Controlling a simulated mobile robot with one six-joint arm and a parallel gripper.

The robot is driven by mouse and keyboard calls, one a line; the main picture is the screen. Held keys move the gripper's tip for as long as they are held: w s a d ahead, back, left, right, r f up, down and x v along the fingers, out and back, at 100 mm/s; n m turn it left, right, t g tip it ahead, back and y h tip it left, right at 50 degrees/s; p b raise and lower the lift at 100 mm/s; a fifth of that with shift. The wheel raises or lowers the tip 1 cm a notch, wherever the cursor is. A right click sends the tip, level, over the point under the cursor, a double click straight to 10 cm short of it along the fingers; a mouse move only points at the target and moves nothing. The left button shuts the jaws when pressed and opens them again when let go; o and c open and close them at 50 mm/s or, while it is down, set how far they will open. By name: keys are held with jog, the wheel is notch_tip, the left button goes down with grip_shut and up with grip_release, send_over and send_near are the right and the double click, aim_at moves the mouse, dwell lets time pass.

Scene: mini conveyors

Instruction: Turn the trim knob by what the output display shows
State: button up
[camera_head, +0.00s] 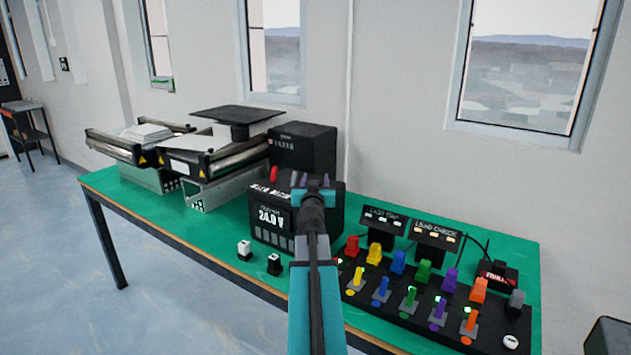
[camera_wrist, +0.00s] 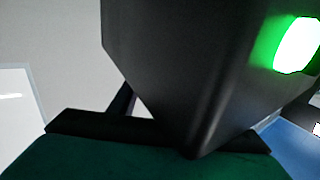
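The output display (camera_head: 271,217) on the front of a black power unit (camera_head: 327,226) reads 24.0 V. My gripper (camera_head: 314,184) is in front of the unit's upper right part, and my arm hides some of the unit. Its fingers are too small and covered to tell whether they are open or shut. I cannot make out a trim knob for certain. A small black box (camera_head: 497,274) with a red label and a dark top piece stands at the right. The wrist view shows a large dark housing (camera_wrist: 190,60) very close, with a glowing green light (camera_wrist: 297,45) at upper right.
A black control panel (camera_head: 430,318) with several coloured levers and a white round part (camera_head: 511,341) fills the table's right. Mini conveyors (camera_head: 190,150) stand at back left. Bare green tabletop (camera_head: 150,205) shows front left.

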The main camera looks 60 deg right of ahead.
dwell(0.4)
jog(key=shift+b+v, duration=0.6)
jog(key=shift+v, duration=2.3)
jog(key=shift+s+f+b, duration=0.1)
jog(key=shift+s+b, duration=0.05)
jog(key=shift+b, duration=0.6)
jog(key=b, duration=0.3)
jog(key=shift+s+a, duration=0.25)
jog(key=shift+a, duration=0.1)
jog(key=a+b, duration=0.1)
jog(key=b, duration=0.2)
jog(key=shift+s, duration=0.2)
jog(key=shift+s+a+b, duration=0.15)
jog(key=shift+a+b, duration=0.2)
jog(key=shift+b, duration=0.6)
jog(key=shift+s+a+b, duration=0.2)
jog(key=shift+a+b, duration=0.05)
jog(key=shift+b, duration=0.65)
